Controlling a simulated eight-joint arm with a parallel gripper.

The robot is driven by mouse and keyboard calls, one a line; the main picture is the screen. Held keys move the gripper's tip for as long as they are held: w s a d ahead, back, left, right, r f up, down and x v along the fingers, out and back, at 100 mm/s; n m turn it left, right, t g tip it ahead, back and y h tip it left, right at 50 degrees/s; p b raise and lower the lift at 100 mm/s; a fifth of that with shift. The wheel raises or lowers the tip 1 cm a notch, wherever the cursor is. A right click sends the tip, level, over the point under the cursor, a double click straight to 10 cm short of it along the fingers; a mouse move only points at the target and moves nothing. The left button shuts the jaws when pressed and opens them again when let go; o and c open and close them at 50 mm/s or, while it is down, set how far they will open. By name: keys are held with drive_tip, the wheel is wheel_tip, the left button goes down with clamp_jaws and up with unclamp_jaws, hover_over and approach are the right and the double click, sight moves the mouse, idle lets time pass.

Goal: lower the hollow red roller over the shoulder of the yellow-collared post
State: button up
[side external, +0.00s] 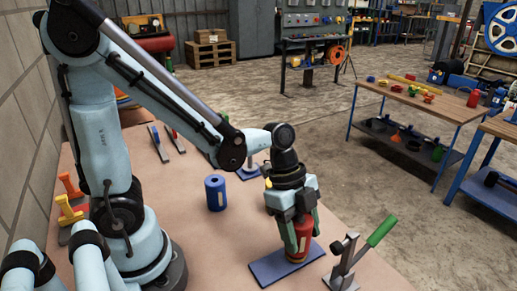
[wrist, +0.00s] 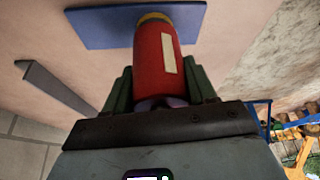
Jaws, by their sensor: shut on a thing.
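The red roller (side external: 303,243) stands upright between the green fingers of my gripper (side external: 301,235), which is shut on it. In the wrist view the roller (wrist: 152,60) shows a cream strip along its side. The post's yellow collar (wrist: 155,17) shows as a narrow band at the roller's far end, just above the blue base plate (side external: 273,270). The roller hides the rest of the post. A purplish surface (wrist: 160,103) shows at the roller's near end, partly hidden by my gripper. I cannot tell whether the roller touches the collar.
A lever with a green handle (side external: 381,231) stands close to the right of the plate. A blue hollow cylinder (side external: 215,193) stands behind and left. Another blue base (side external: 247,173) is farther back. Yellow and orange pieces (side external: 70,213) lie by the wall. Bare bench lies left of the plate.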

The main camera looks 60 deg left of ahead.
drive_tip(key=shift+f, duration=0.35)
drive_tip(key=o, duration=1.4)
drive_tip(key=shift+c, duration=0.2)
drive_tip(key=v, duration=1.2)
drive_tip(key=a+n+t+y, duration=0.1)
drive_tip(key=n+t, duration=0.1)
drive_tip(key=n, duration=0.3)
drive_tip(key=a+f+n+t+y, duration=0.1)
drive_tip(key=a+n+t+y, duration=0.1)
drive_tip(key=n, duration=0.3)
drive_tip(key=a+n+t+y, duration=0.1)
drive_tip(key=a+n+t, duration=0.1)
drive_tip(key=n, duration=0.4)
drive_tip(key=shift+w+a+f+y, duration=0.15)
drive_tip(key=shift+w+f+y, duration=0.15)
drive_tip(key=shift+w+f, duration=0.1)
